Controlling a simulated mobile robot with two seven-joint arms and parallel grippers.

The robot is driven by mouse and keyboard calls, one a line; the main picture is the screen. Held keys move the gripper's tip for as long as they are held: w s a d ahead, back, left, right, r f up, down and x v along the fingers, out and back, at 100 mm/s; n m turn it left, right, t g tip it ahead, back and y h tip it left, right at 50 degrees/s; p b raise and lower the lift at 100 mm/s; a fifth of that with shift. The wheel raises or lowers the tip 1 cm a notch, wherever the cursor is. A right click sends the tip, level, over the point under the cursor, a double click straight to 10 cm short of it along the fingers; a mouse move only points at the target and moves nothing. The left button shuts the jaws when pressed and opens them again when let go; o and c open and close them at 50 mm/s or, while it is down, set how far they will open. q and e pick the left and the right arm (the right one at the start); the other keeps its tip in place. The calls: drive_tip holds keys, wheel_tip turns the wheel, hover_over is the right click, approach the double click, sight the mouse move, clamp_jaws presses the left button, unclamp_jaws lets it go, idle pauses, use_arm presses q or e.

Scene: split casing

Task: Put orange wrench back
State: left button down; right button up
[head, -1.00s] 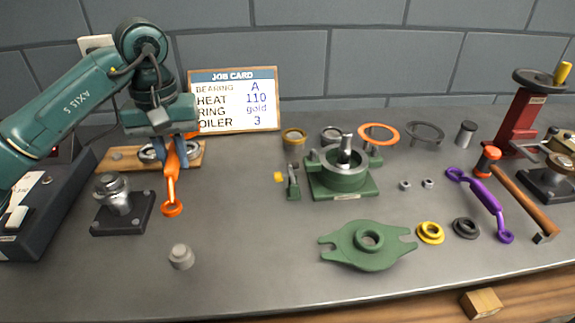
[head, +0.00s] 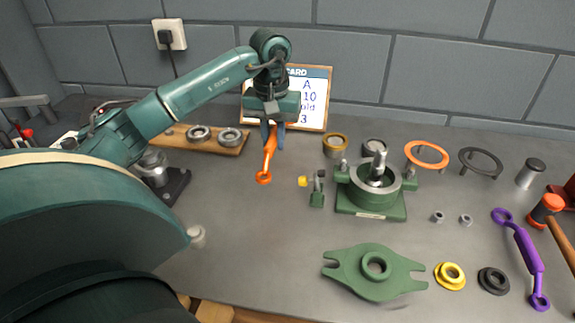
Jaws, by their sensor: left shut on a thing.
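The orange wrench (head: 269,158) hangs from my left gripper (head: 272,134), its ring end pointing down toward the front. My left gripper is shut on its upper part, in front of the job card. I cannot tell whether the wrench's lower end touches the bench. A wooden board (head: 190,140) with bearings on it lies to the left of the gripper. My right gripper is not in view.
The green housing (head: 372,205) and its green cover (head: 374,272) stand right of the wrench. The job card (head: 312,98) leans at the back. A purple wrench (head: 525,252) lies far right. The bench left of the cover is mostly clear.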

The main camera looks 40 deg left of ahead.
sight(275, 177)
use_arm(q)
wheel_tip(275, 177, down, 8)
drive_tip(key=shift+s+r, duration=0.1)
drive_tip(key=shift+r, duration=0.15)
drive_tip(key=shift+f, duration=0.25)
drive_tip(key=c, duration=1.3)
unclamp_jaws()
drive_tip(key=shift+r, duration=0.25)
wheel_tip(275, 177, up, 11)
drive_tip(key=shift+f, duration=0.2)
drive_tip(key=shift+r, duration=0.55)
